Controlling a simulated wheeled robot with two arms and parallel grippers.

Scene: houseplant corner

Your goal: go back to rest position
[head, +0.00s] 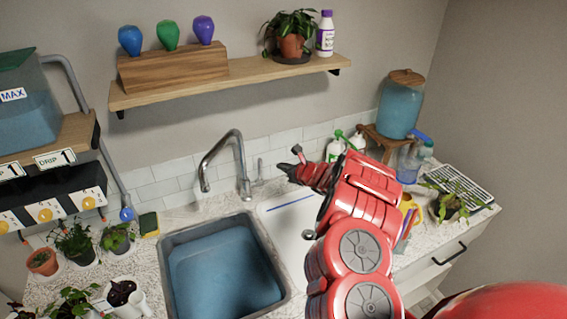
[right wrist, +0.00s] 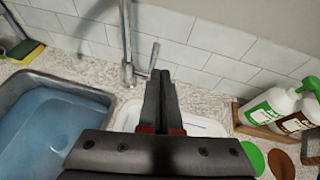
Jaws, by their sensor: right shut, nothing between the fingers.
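My right arm reaches up from the bottom right of the head view, and its gripper (head: 292,162) is over the counter just right of the tap. In the right wrist view the gripper's two dark fingers (right wrist: 160,95) are together, with nothing between them. They point toward the tiled wall, above a white board or tray (right wrist: 190,126). My left gripper is not in the head view.
A sink (head: 222,265) with blue water lies left of my right arm, with the tap (head: 240,165) behind it. A wooden shelf (head: 235,82) hangs above. White bottles (right wrist: 272,108), a blue dispenser (head: 401,108) and a drying rack (head: 462,182) stand right. Potted plants (head: 75,240) stand left.

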